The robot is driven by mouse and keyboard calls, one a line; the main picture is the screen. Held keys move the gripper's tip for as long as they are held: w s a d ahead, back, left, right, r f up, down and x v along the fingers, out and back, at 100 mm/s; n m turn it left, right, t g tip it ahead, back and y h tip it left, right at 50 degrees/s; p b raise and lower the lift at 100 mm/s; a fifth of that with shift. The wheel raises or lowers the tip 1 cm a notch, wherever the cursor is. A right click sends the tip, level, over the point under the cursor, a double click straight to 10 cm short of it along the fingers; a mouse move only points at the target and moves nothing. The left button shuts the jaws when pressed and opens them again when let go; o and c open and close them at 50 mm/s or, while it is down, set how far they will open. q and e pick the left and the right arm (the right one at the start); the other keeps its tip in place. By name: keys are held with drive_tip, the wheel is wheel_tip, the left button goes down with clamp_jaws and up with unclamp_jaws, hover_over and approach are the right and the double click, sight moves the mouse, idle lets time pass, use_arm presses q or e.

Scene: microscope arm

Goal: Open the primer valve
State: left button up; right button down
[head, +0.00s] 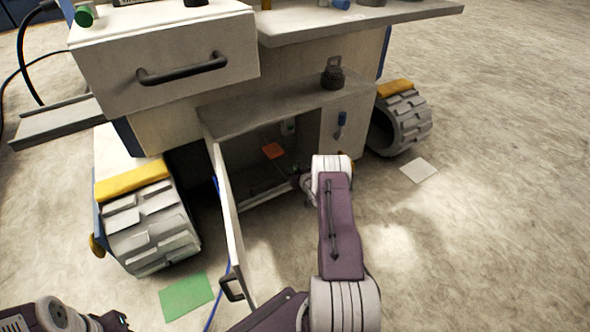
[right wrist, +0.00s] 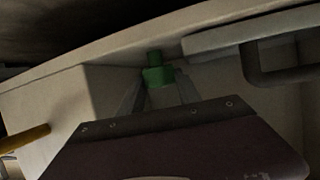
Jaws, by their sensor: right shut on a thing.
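In the right wrist view a small green knob (right wrist: 157,75), which I take to be the primer valve, sits under a pale ledge. My right gripper (right wrist: 158,88) has its two grey fingers on either side of the knob and is shut on it. In the head view my right arm reaches into the open lower compartment (head: 262,198) of the vehicle, and the gripper (head: 303,182) is at its right side, partly in shadow. The green knob is hidden there. Only part of my left arm shows at the lower left; its gripper is out of frame.
The compartment's open door (head: 229,225) stands to the left of my right arm.

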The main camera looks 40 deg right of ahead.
drive_tip(key=shift+d+n+y, duration=0.2)
drive_tip(key=shift+n+y, duration=1)
drive_tip(key=shift+y, duration=0.2)
drive_tip(key=shift+d+n+y, duration=0.15)
drive_tip(key=shift+n+y, duration=1.05)
drive_tip(key=shift+y, duration=0.5)
drive_tip(key=c, duration=0.8)
unclamp_jaws()
drive_tip(key=shift+c, duration=0.2)
